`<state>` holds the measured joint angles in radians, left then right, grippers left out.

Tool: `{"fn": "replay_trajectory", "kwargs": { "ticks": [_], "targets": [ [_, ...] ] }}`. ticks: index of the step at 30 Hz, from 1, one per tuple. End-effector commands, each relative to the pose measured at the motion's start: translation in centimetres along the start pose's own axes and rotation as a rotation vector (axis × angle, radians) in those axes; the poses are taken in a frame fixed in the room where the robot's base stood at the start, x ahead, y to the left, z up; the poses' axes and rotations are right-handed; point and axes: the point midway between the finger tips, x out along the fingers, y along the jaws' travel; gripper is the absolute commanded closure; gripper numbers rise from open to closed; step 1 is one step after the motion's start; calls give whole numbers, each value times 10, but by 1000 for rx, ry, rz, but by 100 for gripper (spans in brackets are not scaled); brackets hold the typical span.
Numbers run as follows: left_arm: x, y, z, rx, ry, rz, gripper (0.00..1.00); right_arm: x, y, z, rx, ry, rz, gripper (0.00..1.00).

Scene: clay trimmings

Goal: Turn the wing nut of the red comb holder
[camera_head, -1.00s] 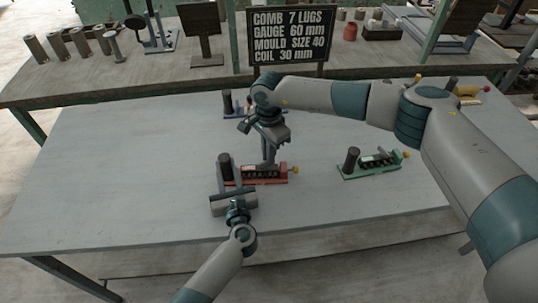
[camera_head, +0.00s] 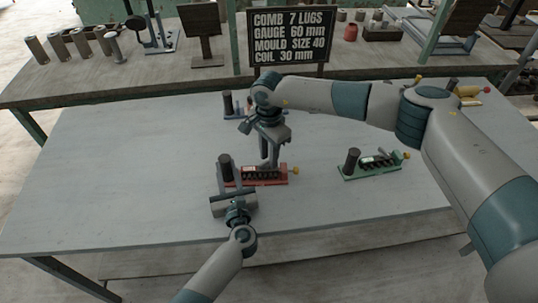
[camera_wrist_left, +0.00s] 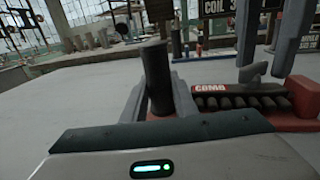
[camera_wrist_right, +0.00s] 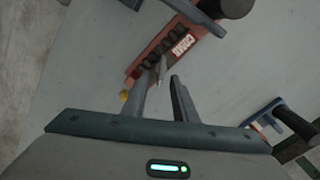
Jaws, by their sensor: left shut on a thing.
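The red comb holder (camera_head: 262,183) lies on the grey table, with the word COMB on its plate in the right wrist view (camera_wrist_right: 180,42). My left gripper (camera_head: 225,176) is shut on the holder's dark upright post (camera_wrist_left: 157,72), one finger on each side. The grey wing nut (camera_wrist_left: 252,72) stands above the row of dark lugs. It also shows in the right wrist view (camera_wrist_right: 160,72). My right gripper (camera_head: 269,162) points down over the holder. Its fingers (camera_wrist_right: 160,82) are apart, just above the wing nut. In the head view these fingers hide the wing nut.
A green holder (camera_head: 370,172) stands to the right, and a blue one (camera_head: 229,108) stands behind, partly hidden by my right arm. A yellow one (camera_head: 469,101) is at the far right. A lettered sign (camera_head: 290,36) stands at the back. The table's left side is clear.

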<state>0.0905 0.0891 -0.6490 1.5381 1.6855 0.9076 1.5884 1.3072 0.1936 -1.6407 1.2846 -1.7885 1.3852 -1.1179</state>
Motion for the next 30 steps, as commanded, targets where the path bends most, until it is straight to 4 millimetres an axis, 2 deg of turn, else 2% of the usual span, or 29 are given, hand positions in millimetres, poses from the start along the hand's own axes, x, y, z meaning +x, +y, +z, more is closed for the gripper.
{"fn": "replay_trajectory", "kwargs": {
  "ticks": [8,21,25,30],
  "targets": [
    [0,0,-1,1,1,0,100,-28,-1,0,-1,1,-3,74],
    [0,0,-1,0,1,0,100,-100,-1,-1,0,1,-3,74],
    [0,0,0,0,1,0,100,-113,0,-1,1,1,-2,74],
    [0,0,0,0,1,0,100,-118,0,-1,0,0,-1,74]
  ]
}}
